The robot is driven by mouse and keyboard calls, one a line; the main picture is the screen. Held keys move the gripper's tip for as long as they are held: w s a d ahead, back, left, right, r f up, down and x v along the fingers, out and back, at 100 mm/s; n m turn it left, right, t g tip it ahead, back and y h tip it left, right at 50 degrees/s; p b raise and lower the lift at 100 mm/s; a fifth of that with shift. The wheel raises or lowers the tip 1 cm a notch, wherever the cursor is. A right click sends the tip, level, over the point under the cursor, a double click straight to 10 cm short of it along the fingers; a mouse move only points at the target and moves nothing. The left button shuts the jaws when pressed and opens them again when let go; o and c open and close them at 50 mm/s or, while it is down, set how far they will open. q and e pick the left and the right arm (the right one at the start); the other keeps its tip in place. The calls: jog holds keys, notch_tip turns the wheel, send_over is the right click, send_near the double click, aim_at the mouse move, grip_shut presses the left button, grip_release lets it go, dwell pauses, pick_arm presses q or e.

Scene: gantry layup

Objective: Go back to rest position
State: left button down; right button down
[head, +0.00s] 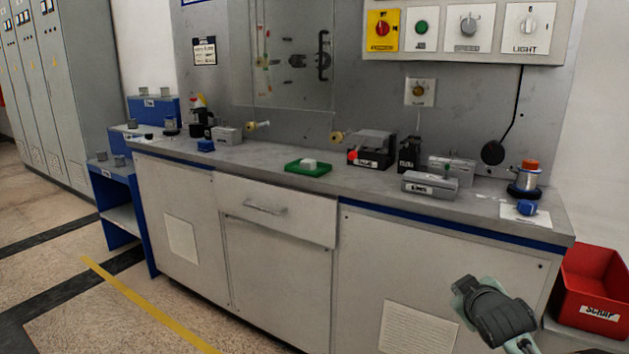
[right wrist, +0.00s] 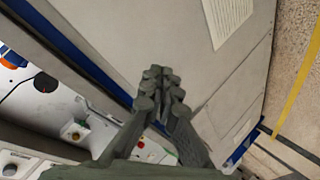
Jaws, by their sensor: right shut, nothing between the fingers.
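My right gripper (head: 492,312) is low at the right of the head view, in front of the bench's white cabinet doors and below the worktop edge. In the right wrist view its fingers (right wrist: 160,78) are together, with nothing between them. The fingers show against the cabinet front there. My left gripper is not in the head view.
The grey worktop (head: 245,155) carries a green tray (head: 308,170) with a white block, a grey labelled block (head: 430,186) and several fixtures. A red scrap bin (head: 592,290) stands right of my right gripper. Floor at left is clear.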

jog(key=s+f+m+g, duration=0.15)
jog(key=s+f, duration=0.45)
jog(key=f, duration=0.7)
jog(key=s+a+f+m+g+y, duration=0.1)
jog(key=s+f+g, duration=0.6)
jog(key=s+f, duration=1.6)
jog(key=s+a+m, duration=0.1)
jog(key=s+a, duration=0.1)
jog(key=s, duration=0.2)
jog(key=shift+s+a+f+g+y, duration=0.3)
jog(key=shift+s+a+f+g, duration=0.05)
jog(key=shift+s+f, duration=0.05)
